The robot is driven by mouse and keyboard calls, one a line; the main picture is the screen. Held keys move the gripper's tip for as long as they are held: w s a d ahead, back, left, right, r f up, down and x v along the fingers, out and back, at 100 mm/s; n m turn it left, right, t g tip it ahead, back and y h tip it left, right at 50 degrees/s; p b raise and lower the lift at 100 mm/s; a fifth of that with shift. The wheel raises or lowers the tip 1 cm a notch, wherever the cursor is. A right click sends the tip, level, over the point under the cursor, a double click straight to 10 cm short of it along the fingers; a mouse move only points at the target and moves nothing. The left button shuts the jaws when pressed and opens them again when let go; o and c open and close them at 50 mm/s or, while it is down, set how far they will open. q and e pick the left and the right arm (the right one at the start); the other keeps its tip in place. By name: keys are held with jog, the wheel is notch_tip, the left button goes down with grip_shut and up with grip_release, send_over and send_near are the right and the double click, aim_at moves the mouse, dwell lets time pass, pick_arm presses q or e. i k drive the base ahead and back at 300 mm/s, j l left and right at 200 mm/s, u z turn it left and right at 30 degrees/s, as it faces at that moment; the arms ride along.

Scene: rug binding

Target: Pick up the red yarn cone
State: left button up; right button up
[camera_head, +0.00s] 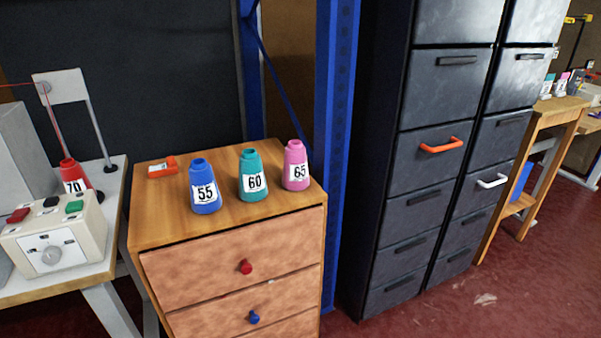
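A red yarn cone (70,172) labelled 70 stands upright on the white machine table at the left. Its lower part is partly hidden behind a beige control box. A red thread runs from above it past a metal thread stand (85,110). Neither of my grippers shows in the head view.
A wooden drawer cabinet (235,255) carries a blue cone (203,180) labelled 55, a teal cone (251,170) labelled 60, a pink cone (295,160) labelled 65 and a small orange-red item (162,168). The control box (55,238) stands in front of the red cone. Dark drawer cabinets (425,200) stand right.

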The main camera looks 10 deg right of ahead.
aim_at(74, 178)
jog(key=u, duration=0.35)
jog(key=i+j+u, duration=0.2)
jog(key=j+u, duration=0.2)
jog(key=i+j+u, duration=0.25)
jog(key=u, duration=0.15)
jog(key=i+j+u, duration=0.2)
jog(key=u, duration=0.2)
jog(key=i+j, duration=0.1)
jog(key=i, duration=0.35)
